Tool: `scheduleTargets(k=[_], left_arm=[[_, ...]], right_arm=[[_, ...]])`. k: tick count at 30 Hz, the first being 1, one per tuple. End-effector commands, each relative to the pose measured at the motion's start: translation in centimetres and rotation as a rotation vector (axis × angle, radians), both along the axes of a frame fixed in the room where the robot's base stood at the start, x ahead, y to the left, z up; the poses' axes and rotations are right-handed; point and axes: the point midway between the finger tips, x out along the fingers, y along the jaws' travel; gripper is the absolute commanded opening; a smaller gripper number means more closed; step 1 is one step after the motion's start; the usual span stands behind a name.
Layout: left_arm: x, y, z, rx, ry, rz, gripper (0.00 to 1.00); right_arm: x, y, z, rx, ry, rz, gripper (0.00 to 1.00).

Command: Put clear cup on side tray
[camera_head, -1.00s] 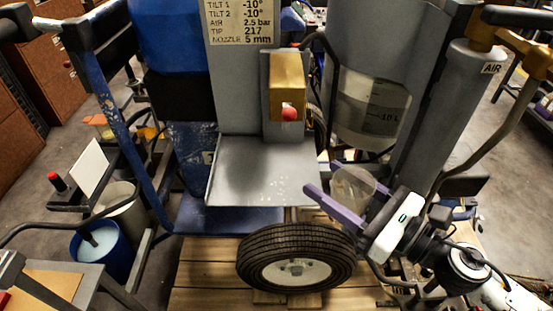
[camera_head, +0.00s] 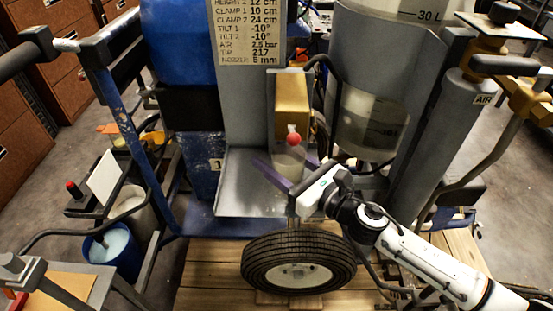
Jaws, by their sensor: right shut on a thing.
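The clear cup (camera_head: 289,163) is a see-through, roughly upright vessel in the head view. It is in front of the upright grey post, just below a red ball (camera_head: 293,139) on a brass-coloured block. My right gripper (camera_head: 284,176) is shut on the cup, with its purple fingers on either side. The cup is over the grey metal shelf (camera_head: 240,195); I cannot tell whether it touches it. A dark tray (camera_head: 80,208) with a white card is at the left; I cannot tell if it is the side tray. My left gripper is not in view.
A blue bucket (camera_head: 112,262) and a blue frame bar (camera_head: 125,125) are at the left. A grey tank (camera_head: 372,110) and a slanting grey column stand at the right.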

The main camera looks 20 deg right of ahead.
Motion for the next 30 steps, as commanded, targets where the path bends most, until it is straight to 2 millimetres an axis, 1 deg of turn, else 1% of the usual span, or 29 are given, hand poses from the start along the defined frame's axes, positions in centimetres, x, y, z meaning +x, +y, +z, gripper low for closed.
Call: scheduleTargets(k=[1,3,11,14,15,18,26,29,30], left_arm=[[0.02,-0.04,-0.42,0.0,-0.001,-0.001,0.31],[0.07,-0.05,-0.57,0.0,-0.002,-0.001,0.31],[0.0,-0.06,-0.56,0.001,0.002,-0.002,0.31],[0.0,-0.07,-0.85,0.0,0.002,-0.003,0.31],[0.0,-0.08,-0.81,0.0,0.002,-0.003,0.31],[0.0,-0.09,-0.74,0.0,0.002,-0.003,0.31],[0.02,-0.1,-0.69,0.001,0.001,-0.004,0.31],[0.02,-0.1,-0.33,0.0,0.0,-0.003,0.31],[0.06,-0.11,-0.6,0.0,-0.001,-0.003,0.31]], right_arm=[[0.01,0.11,-1.01,0.003,0.004,0.0,0.31],[-0.07,0.04,-1.61,0.003,0.004,-0.001,0.31],[-0.08,-0.02,-1.56,0.0,0.001,0.001,0.31],[-0.09,-0.03,-1.87,0.0,0.001,0.001,0.31],[-0.1,-0.04,-1.82,0.0,0.001,0.0,0.56],[-0.1,-0.04,-1.77,0.0,0.002,0.0,0.72],[-0.1,-0.04,-1.74,0.0,0.002,0.0,0.72],[-0.13,-0.06,-1.38,0.0,0.002,0.0,0.72],[-0.51,-0.27,-1.72,-0.001,0.003,0.0,0.72]])
